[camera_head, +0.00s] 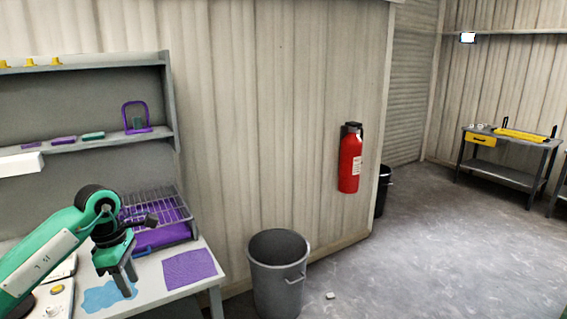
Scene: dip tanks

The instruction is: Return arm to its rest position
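My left arm (45,258), green with a white panel, comes in from the left over the workbench. My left gripper (130,287) points down above a blue patch (97,299) on the bench top. Its two dark fingers show with a small gap between their tips, and I see nothing held between them. Its height above the bench is hard to tell. My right gripper is not in view.
A wire rack (160,200) with a purple tray (160,236) stands behind the gripper. A purple mat (189,269) lies to its right. A grey bin (279,283) stands beside the bench. Open floor (430,250) lies to the right.

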